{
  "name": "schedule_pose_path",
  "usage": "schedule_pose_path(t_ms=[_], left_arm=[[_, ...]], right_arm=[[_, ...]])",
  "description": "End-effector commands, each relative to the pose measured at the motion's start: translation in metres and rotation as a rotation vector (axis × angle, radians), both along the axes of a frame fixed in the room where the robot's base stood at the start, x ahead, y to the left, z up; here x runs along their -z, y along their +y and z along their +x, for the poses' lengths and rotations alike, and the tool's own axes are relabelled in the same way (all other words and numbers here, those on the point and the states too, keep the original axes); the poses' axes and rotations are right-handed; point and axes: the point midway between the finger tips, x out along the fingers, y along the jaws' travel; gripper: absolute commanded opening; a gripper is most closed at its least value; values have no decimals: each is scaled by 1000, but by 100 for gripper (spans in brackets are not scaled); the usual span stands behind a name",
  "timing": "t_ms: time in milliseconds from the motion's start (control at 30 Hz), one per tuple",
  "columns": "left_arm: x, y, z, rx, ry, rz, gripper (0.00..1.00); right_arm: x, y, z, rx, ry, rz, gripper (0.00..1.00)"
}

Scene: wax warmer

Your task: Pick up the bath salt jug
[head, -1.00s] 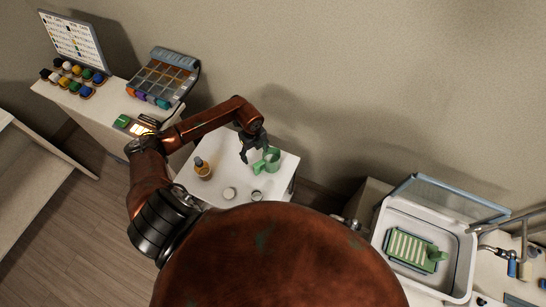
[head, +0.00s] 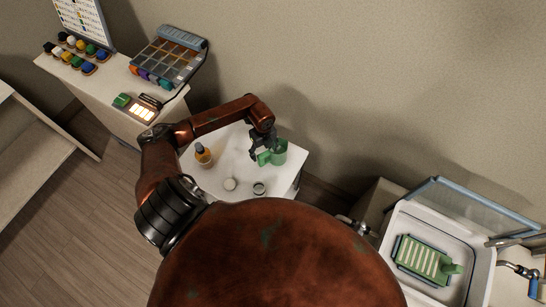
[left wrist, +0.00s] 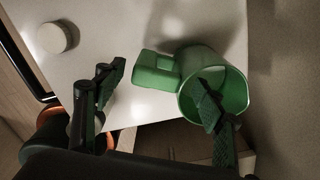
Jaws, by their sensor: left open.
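The bath salt jug (head: 279,153) is green with a side handle and stands upright on the white table. In the left wrist view the jug (left wrist: 228,92) shows its open mouth, with its handle (left wrist: 154,72) pointing left. My left gripper (head: 263,152) is open at the handle side of the jug. In the left wrist view the gripper (left wrist: 160,83) has one finger left of the handle and the other overlapping the jug's mouth. I cannot tell whether that finger is inside the mouth or above it. The handle lies between the fingers in the picture, not gripped.
On the white table (head: 212,182) stand an amber bottle (head: 203,156), a pale round jar (head: 230,184) and a small round container (head: 259,188). A side table with paints and a sample rack (head: 170,62) is at left. A basin (head: 458,221) holds a green rack at right.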

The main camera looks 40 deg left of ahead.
Motion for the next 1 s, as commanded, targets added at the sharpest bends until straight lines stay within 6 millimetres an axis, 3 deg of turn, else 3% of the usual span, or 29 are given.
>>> schedule_pose_path(t_ms=[500, 767, 1000], left_arm=[[62, -1, -4, 0, 0, 0, 64], [64, 0, -4, 0, 0, 0, 64], [64, 0, -4, 0, 0, 0, 48]], right_arm=[[-3, -1, 2, -1, -3, -2, 40], [-3, -1, 2, 0, -2, -1, 40], [-2, 2, 1, 1, -2, 2, 40]])
